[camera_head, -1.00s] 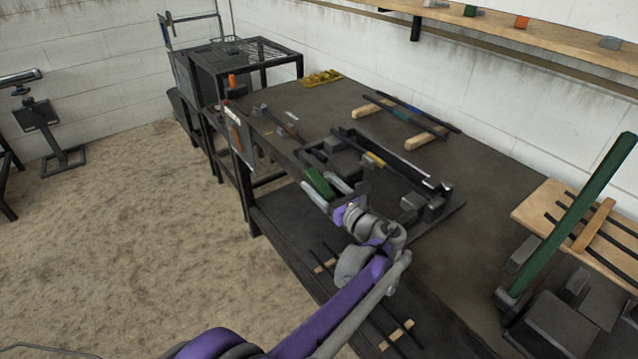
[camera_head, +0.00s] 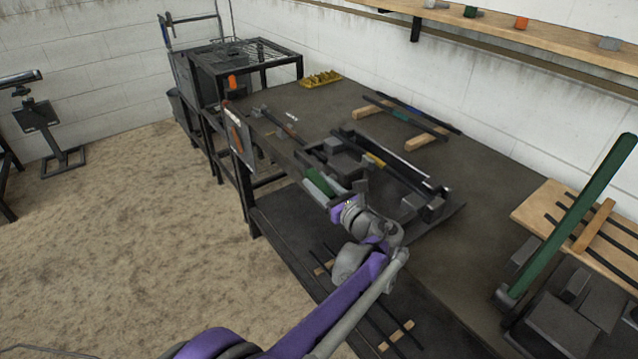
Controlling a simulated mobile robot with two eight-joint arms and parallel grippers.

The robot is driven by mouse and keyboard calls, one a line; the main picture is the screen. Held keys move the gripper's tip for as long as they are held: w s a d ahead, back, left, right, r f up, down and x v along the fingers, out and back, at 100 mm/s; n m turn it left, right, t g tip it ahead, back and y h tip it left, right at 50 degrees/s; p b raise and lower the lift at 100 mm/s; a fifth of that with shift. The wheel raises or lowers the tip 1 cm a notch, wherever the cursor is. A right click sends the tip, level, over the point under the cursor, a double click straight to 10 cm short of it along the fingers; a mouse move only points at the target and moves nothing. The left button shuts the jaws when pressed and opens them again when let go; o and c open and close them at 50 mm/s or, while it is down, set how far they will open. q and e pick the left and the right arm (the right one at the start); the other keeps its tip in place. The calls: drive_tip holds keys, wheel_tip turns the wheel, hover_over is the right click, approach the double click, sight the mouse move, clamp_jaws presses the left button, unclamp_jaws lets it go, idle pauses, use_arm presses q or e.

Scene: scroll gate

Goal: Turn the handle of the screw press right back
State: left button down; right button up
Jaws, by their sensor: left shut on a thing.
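A dark bench device with long rails (camera_head: 395,172) lies on the near part of the workbench; I take it for the screw press. Its short green handle (camera_head: 318,180) sticks out at the left end, over the bench's front edge. My left gripper (camera_head: 323,186) is shut on this green handle, with a grey finger along each side. My purple and grey wrist hides part of the device's front. My right gripper is not in view.
A long green lever (camera_head: 575,215) rises from a dark machine at the right. Dark rods rest on wooden blocks (camera_head: 427,138) behind the device. A hammer (camera_head: 280,122) and a yellow rack (camera_head: 320,79) lie farther left.

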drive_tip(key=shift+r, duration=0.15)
